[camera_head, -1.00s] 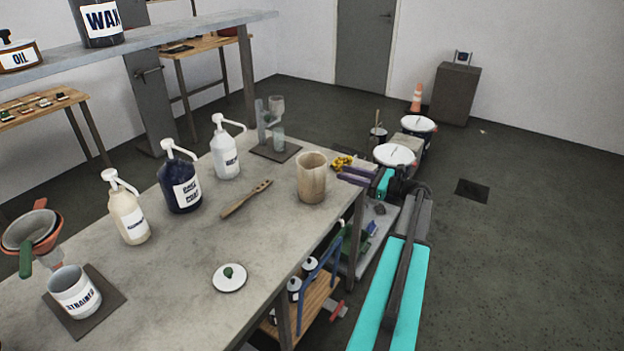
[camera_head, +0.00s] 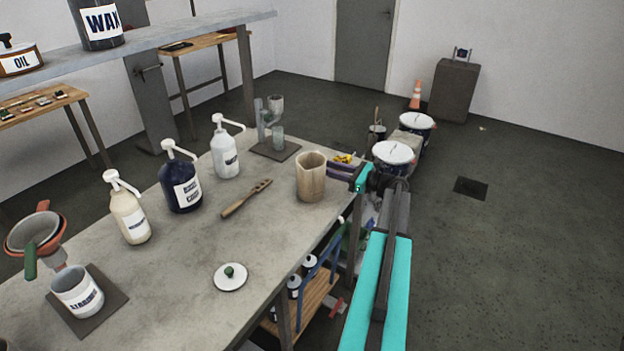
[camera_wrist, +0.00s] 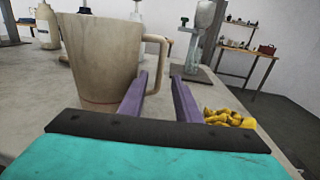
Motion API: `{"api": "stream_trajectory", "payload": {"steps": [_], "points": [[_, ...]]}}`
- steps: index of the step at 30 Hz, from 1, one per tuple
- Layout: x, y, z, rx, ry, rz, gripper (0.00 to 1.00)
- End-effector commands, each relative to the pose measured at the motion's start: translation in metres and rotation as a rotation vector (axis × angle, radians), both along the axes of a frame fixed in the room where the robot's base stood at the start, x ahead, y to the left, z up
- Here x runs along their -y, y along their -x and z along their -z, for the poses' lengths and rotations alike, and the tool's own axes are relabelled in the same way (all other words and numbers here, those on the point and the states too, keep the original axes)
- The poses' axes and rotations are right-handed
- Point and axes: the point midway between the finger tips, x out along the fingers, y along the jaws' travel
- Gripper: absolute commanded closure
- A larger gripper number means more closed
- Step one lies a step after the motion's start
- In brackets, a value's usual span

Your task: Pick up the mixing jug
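The mixing jug (camera_head: 311,180) is a beige, stained jug standing upright on the workbench near its right edge. In the wrist view the jug (camera_wrist: 98,60) fills the left side, with its handle pointing right. My gripper (camera_head: 332,172) is just right of the jug, its purple fingers reaching over the bench edge. In the wrist view the gripper (camera_wrist: 159,78) is open, with the handle showing between and beyond the fingertips. I cannot tell whether the fingers touch it. The handle is not clear in the head view.
A yellow lumpy object (camera_wrist: 228,118) lies right of my fingers. A wooden paddle (camera_head: 246,198), white lid (camera_head: 231,277) and pump bottles (camera_head: 181,185) stand or lie to the left. A cup stand (camera_head: 277,150) is behind the jug. Lidded pots (camera_head: 393,153) stand beyond the bench.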

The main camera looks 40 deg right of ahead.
Motion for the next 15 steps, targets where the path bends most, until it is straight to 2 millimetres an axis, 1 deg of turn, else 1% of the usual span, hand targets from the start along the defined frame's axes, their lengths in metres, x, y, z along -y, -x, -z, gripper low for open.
{"api": "stream_trajectory", "payload": {"steps": [5, 12, 15], "points": [[-0.006, -0.014, -0.003, 0.0, -0.001, -0.002, 0.7], [-0.014, -0.039, -0.003, 0.001, -0.001, -0.002, 0.7], [-0.017, -0.046, -0.002, 0.0, -0.001, -0.001, 0.7]]}}
